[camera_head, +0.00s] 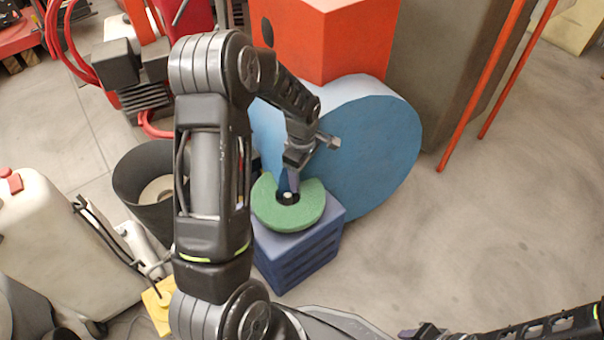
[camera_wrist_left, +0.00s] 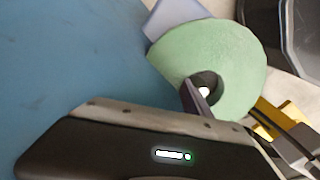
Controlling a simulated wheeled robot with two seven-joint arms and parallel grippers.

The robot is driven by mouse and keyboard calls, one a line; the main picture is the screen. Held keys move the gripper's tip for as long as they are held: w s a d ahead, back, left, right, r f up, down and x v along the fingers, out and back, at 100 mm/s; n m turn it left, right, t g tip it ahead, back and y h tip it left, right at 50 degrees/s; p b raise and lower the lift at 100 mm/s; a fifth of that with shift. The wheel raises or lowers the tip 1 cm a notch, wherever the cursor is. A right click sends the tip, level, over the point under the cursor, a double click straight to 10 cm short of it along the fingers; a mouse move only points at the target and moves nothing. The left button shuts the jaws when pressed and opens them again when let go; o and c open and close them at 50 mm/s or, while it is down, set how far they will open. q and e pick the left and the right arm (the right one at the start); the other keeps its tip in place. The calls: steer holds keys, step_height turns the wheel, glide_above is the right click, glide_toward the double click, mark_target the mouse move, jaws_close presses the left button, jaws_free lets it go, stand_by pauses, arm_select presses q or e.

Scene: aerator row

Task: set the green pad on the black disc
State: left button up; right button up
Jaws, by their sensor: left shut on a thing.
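The green pad (camera_head: 300,215) is a thick round ring with a dark central hole. It shows over the top of a blue-violet crate (camera_head: 297,262); whether it rests on anything is hidden. My left gripper (camera_head: 289,187) comes down from above and is shut on the pad at its hole. The wrist view shows the pad (camera_wrist_left: 222,55) with one dark finger of my left gripper (camera_wrist_left: 195,98) at the hole, where a small white spot shows. I cannot make out a separate black disc; only darkness shows inside the hole. My right gripper (camera_head: 425,332) is at the bottom edge, partly cut off.
A large blue round drum (camera_head: 375,150) stands right behind the crate, with a red-orange box (camera_head: 335,45) beyond. A black bucket (camera_head: 135,185) and a white canister (camera_head: 45,240) stand at left. Red poles (camera_head: 482,85) lean at upper right. The floor at right is clear.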

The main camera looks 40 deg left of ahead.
arm_select(q)
steer(key=shift+f+b, duration=0.45)
steer(key=shift+f, duration=0.2)
arm_select(e)
steer(key=shift+f, duration=0.4)
arm_select(q)
steer(key=o, duration=1.1)
step_height(320, 180, up, 3)
steer(key=p, duration=0.2)
steer(key=shift+r+p, duration=0.2)
steer(key=shift+p, duration=0.2)
step_height(320, 180, up, 8)
steer(key=p, duration=0.6)
steer(key=shift+f, duration=0.15)
arm_select(e)
step_height(320, 180, up, 9)
steer(key=s+a, duration=0.1)
steer(key=s, duration=0.1)
steer(key=shift+a+g, duration=0.3)
steer(key=shift+f, duration=0.15)
